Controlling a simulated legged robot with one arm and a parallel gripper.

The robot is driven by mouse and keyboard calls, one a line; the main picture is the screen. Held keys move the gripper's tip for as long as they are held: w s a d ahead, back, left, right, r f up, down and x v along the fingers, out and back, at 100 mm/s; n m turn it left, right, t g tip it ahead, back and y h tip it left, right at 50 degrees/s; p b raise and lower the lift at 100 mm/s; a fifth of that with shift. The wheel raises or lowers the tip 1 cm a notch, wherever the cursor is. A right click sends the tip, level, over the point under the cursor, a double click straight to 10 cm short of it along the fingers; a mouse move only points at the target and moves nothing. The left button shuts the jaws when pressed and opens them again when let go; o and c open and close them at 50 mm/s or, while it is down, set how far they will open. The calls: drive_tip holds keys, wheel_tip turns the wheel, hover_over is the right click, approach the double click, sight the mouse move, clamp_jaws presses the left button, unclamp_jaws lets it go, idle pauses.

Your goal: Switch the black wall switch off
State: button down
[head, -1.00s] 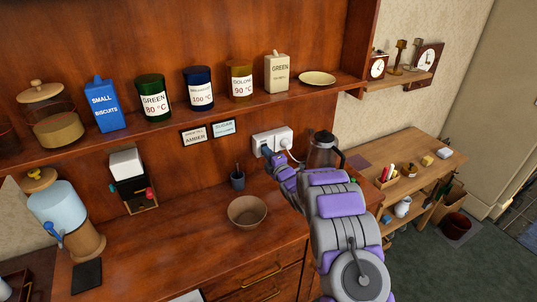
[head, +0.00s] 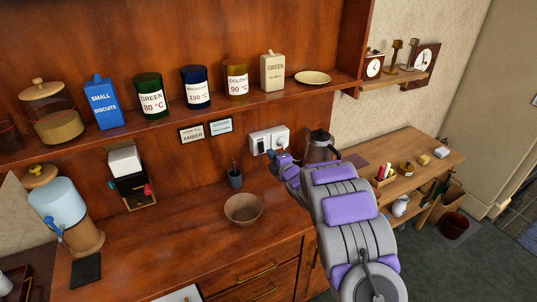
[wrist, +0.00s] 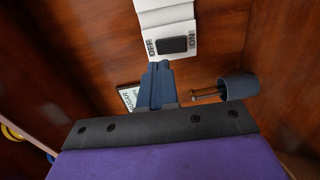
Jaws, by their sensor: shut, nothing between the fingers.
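The black wall switch (wrist: 173,44) sits in a white wall plate (wrist: 184,17), with OFF lettered on its left and ON on its right in the wrist view. In the head view my gripper (head: 272,156) is close to the plate's lower edge. Which way the rocker is tipped is unclear.
A dark pencil cup (head: 235,179) and a brown bowl (head: 243,209) stand on the counter to the left. Two small signs (head: 221,126) hang left of the plate. A shelf of canisters runs above.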

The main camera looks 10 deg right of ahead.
drive_tip(key=r+p+v, duration=0.1)
drive_tip(key=v, duration=0.6)
drive_tip(key=shift+s, duration=0.4)
drive_tip(key=shift+a+r, duration=0.15)
drive_tip(key=s+d+r+m+g+h, duration=0.3)
drive_tip(key=s+d+m+g+h, duration=0.1)
drive_tip(key=s+m, duration=0.25)
drive_tip(key=s+d+r+m+g+h, duration=0.3)
drive_tip(key=s+d+m+h, duration=0.15)
drive_tip(key=s, duration=0.35)
drive_tip(key=s+a+m+g+y, duration=0.1)
drive_tip(key=s+a+m+g, duration=0.2)
drive_tip(key=s, duration=1.1)
drive_tip(key=s+a+r+m+g+y, duration=0.1)
drive_tip(key=s+a+m+g, duration=0.3)
drive_tip(key=s, duration=1)
drive_tip(key=s+a+r+m+g+y, duration=0.1)
drive_tip(key=s+a+m+g, duration=0.2)
drive_tip(key=s, duration=1.1)
drive_tip(key=shift+a+m+g, duration=0.3)
drive_tip(key=shift+a+g, duration=0.2)
drive_tip(key=shift+g, duration=0.2)
